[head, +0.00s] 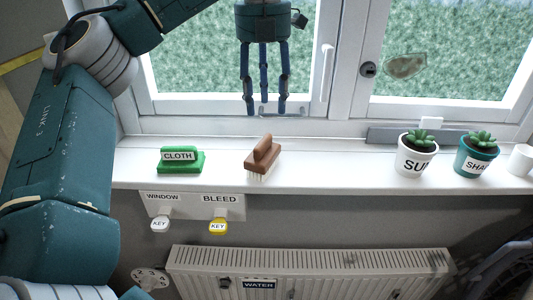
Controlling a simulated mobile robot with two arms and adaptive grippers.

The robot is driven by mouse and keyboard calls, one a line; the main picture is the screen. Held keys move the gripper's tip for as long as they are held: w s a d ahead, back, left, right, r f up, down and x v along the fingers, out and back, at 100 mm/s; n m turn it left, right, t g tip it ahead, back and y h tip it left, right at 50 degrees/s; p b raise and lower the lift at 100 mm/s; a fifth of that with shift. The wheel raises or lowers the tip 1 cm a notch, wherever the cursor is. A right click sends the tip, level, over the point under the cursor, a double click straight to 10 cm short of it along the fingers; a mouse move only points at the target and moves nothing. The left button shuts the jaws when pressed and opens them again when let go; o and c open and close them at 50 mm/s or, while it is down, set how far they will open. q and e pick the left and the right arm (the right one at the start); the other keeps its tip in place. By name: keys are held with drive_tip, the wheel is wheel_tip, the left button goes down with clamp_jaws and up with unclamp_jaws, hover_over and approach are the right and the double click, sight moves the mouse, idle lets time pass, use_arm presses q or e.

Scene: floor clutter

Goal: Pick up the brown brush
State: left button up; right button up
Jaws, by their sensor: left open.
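The brown brush (262,155) stands on the white window sill, bristles down, with its brown handle on top. My left gripper (265,106) is open and empty, its blue fingers pointing down above and behind the brush in the picture. A gap shows between the fingertips and the brush. My left arm comes in from the left and along the top. My right gripper is not in view.
A green block labelled CLOTH (181,161) sits left of the brush on the sill (330,168). Potted plants (416,154) stand at the right. Keys (218,227) hang below the sill, above a radiator (310,265). The window handle (326,75) sticks out behind.

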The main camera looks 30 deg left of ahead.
sight(262, 138)
use_arm(q)
drive_tip(key=f, duration=0.1)
drive_tip(key=f+b, duration=0.1)
drive_tip(key=f, duration=0.1)
drive_tip(key=a+f, duration=0.1)
drive_tip(key=f, duration=0.1)
drive_tip(key=shift+s+a, duration=0.1)
drive_tip(key=shift+s, duration=0.15)
drive_tip(key=f, duration=0.1)
drive_tip(key=f+p, duration=0.1)
drive_tip(key=f, duration=0.1)
drive_tip(key=shift+s+d+f, duration=0.25)
drive_tip(key=shift+d+f, duration=0.15)
drive_tip(key=shift+w+f, duration=0.1)
drive_tip(key=shift+f, duration=0.5)
clamp_jaws()
